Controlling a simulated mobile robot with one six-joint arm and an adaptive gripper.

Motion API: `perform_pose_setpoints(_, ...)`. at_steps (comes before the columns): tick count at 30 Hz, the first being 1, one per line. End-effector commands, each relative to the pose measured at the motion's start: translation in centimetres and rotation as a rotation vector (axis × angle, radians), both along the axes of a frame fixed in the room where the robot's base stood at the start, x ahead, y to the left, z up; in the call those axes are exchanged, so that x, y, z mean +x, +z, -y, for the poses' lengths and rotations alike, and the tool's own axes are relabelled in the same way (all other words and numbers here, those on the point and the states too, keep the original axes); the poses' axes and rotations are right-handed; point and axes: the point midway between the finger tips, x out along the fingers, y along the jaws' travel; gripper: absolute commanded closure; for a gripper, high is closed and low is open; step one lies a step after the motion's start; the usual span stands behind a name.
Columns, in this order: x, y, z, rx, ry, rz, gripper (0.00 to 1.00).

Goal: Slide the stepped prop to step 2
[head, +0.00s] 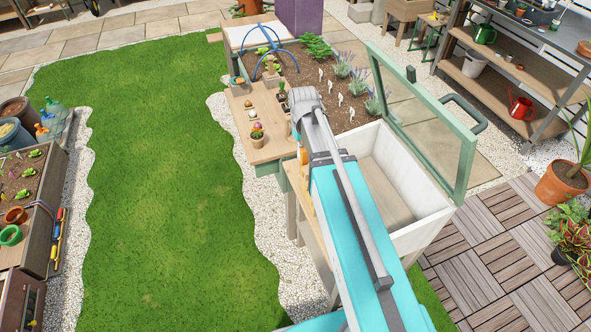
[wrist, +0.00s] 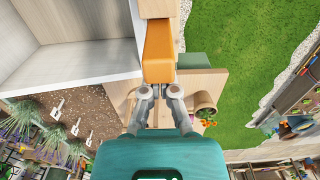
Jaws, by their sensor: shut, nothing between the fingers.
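An orange block (wrist: 158,52), which seems to be the stepped prop, sits beside the outer wall of the white cold frame (wrist: 85,62) in the wrist view. Its separate steps cannot be made out. My gripper (wrist: 159,91) is shut and empty, its fingertips at the block's near end; I cannot tell whether they touch it. In the head view a small orange patch of the block (head: 303,155) shows beside my arm. My arm hides the rest of it and the fingertips. The cold frame's glazed green lid (head: 468,160) stands raised.
A wooden shelf (head: 270,152) with small potted plants adjoins the soil bed (head: 330,112), which holds lavender and white labels. A terracotta pot (wrist: 205,104) is close to the right of my gripper. Open lawn (head: 150,180) lies to the left.

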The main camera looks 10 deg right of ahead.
Motion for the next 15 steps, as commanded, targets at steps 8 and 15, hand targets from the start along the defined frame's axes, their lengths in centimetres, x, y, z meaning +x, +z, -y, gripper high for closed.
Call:
perform_pose_setpoints(8, -0.8, 0.0, 0.1, 0.000, 0.000, 0.000, 1.00)
perform_pose_setpoints(15, -1.4, 0.0, 0.1, 0.000, 0.000, 0.000, 1.00)
